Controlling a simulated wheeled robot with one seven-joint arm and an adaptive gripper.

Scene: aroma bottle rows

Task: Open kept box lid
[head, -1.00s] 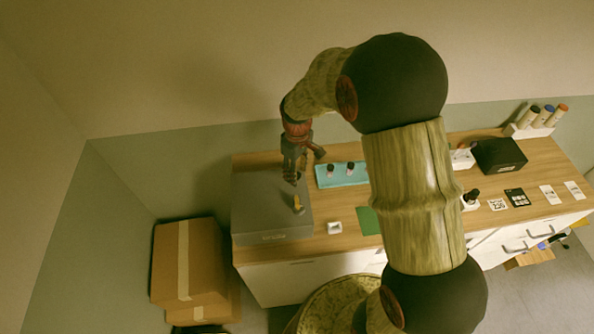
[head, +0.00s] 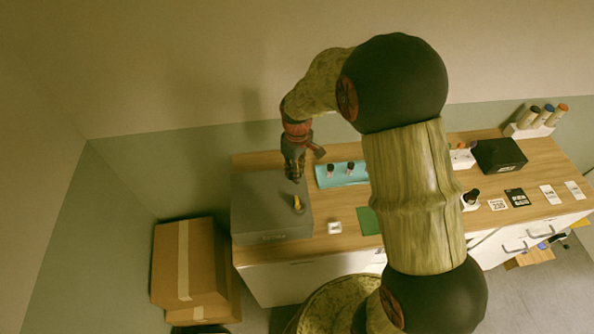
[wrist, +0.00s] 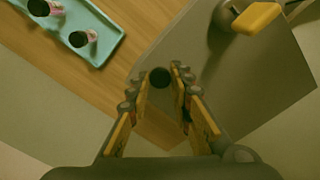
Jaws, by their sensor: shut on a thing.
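The grey box (head: 265,218) stands at the left end of the wooden counter, and its lid looks closed. Its grey top also fills the right of the wrist view (wrist: 262,75). A yellow piece on a dark mount sits on the lid (head: 298,203) and shows at the top right of the wrist view (wrist: 257,17). My gripper (head: 295,178) is over the back right part of the lid. In the wrist view its fingertips (wrist: 159,80) are shut on a small round black knob (wrist: 160,77) near the lid's edge. The knob's base is hidden.
A teal tray (head: 328,182) with small dark-capped bottles stands just right of the box. A small white item (head: 334,228) and a green mat (head: 368,220) lie farther front and right. Cardboard boxes (head: 185,260) stand on the floor at left. The wall is close behind.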

